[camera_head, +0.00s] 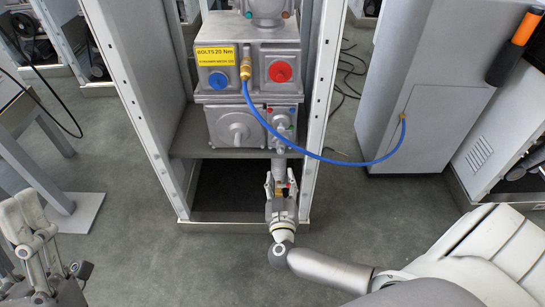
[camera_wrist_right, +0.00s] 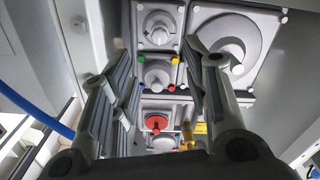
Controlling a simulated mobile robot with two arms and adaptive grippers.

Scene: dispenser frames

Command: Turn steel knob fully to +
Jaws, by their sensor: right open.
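The grey metal dispenser unit (camera_head: 247,72) stands in a tall frame. Small steel knobs sit on its lower right block, one with red, green and blue dots around it (camera_head: 280,115). In the right wrist view I see a dotted grey knob (camera_wrist_right: 158,76) and another plain grey knob (camera_wrist_right: 160,27). My right gripper (camera_head: 280,178) is open, below and in front of the block. In the wrist view its fingers (camera_wrist_right: 156,55) stand either side of the knob column, apparently holding nothing. My left gripper (camera_head: 24,212) is at the lower left, away from the unit.
A larger round cover (camera_head: 238,132) sits beside the small knobs. Above are a red knob (camera_head: 280,72) and a blue knob (camera_head: 218,80). A blue hose (camera_head: 330,160) runs from a brass fitting to the grey cabinet (camera_head: 420,90). White frame posts (camera_head: 322,90) flank the unit.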

